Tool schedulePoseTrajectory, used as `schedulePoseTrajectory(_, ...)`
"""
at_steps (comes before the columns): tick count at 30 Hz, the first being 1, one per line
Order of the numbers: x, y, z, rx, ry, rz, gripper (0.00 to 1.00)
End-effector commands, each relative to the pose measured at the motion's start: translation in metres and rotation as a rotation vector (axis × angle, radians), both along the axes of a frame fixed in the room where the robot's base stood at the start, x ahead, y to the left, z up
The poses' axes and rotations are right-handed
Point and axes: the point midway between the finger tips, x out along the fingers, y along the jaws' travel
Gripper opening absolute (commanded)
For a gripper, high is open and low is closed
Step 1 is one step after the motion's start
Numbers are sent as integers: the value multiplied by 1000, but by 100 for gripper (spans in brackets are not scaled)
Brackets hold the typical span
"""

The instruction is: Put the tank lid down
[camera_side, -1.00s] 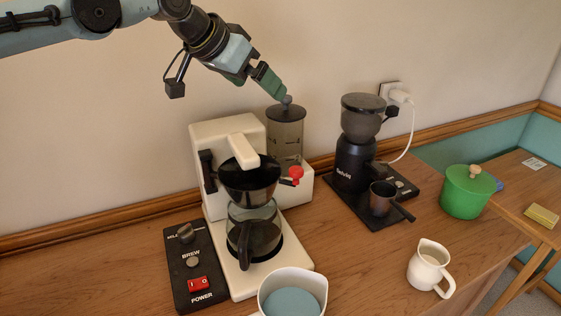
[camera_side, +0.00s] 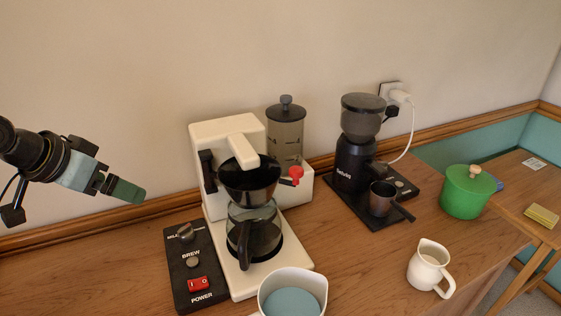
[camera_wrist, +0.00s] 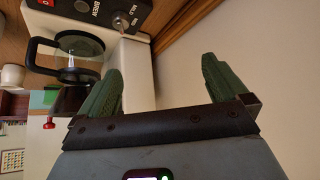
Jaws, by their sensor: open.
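The tank lid (camera_side: 286,105) is a dark disc with a round knob. It sits on top of the grey see-through water tank (camera_side: 286,135) at the back of the cream coffee maker (camera_side: 228,133) in the side view. My gripper (camera_side: 128,192) is well to the left of the coffee maker, above the table, apart from the lid. In the wrist view its two green fingers (camera_wrist: 162,82) are spread apart with nothing between them. The lid cannot be made out in the wrist view.
A glass carafe (camera_side: 254,235) stands on the coffee maker's plate, beside a black control panel (camera_side: 193,262). The table's left part is clear.

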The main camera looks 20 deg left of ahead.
Motion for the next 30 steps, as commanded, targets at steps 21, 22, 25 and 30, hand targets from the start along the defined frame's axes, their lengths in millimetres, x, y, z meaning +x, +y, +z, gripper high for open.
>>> schedulePoseTrajectory(21, -26, 13, -26, 1, 18, 45, 89)
schedulePoseTrajectory(22, -26, 12, -23, 1, 18, 45, 89)
schedulePoseTrajectory(25, -26, 12, -7, 2, 18, 44, 89)
schedulePoseTrajectory(30, -26, 12, 46, 2, 18, 44, 89)
